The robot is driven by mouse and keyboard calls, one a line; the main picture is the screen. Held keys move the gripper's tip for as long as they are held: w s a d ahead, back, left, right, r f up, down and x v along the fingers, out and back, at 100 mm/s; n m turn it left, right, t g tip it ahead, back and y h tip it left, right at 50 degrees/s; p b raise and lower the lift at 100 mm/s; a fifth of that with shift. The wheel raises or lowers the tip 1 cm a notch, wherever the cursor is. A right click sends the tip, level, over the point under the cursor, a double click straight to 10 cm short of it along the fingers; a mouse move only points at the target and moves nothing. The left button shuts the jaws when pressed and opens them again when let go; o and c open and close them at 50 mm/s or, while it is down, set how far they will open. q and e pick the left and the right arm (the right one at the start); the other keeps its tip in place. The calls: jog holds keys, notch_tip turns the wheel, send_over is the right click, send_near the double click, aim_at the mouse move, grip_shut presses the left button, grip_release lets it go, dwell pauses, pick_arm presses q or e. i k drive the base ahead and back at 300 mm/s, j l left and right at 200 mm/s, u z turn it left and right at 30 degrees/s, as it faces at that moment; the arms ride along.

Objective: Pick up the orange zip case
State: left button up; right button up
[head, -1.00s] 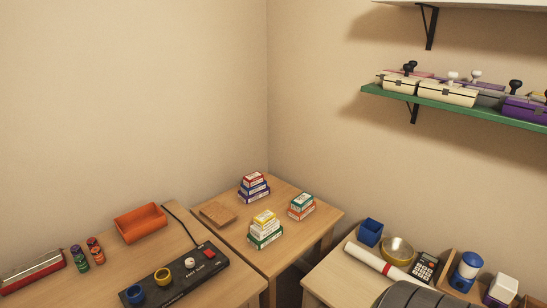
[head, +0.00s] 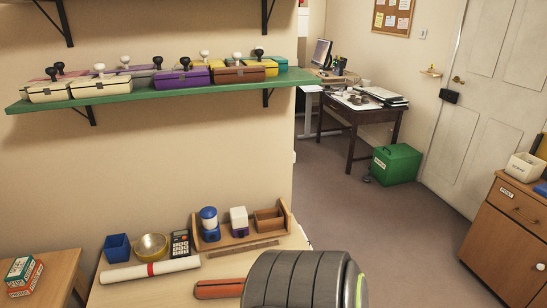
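A flat, elongated orange thing (head: 220,288) with a darker line along its side, which looks like the orange zip case, lies on the near part of the light wooden table (head: 120,294) at the bottom middle of the head view. Its right end is hidden behind a large dark grey ribbed rounded thing (head: 297,282). Neither of my grippers is in view.
Behind it lie a white roll with a red band (head: 150,270), a blue box (head: 117,247), a bowl (head: 151,246), a calculator (head: 180,243) and a wooden organiser (head: 240,235). A green shelf (head: 170,84) overhangs. Open floor (head: 350,215) lies right.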

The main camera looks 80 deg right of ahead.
aim_at(227, 287)
jog(key=z, duration=1.95)
jog(key=i+l+u, duration=0.1)
jog(key=l, duration=0.5)
jog(key=l+u, duration=0.1)
jog(key=l, duration=0.45)
jog(key=i, duration=0.05)
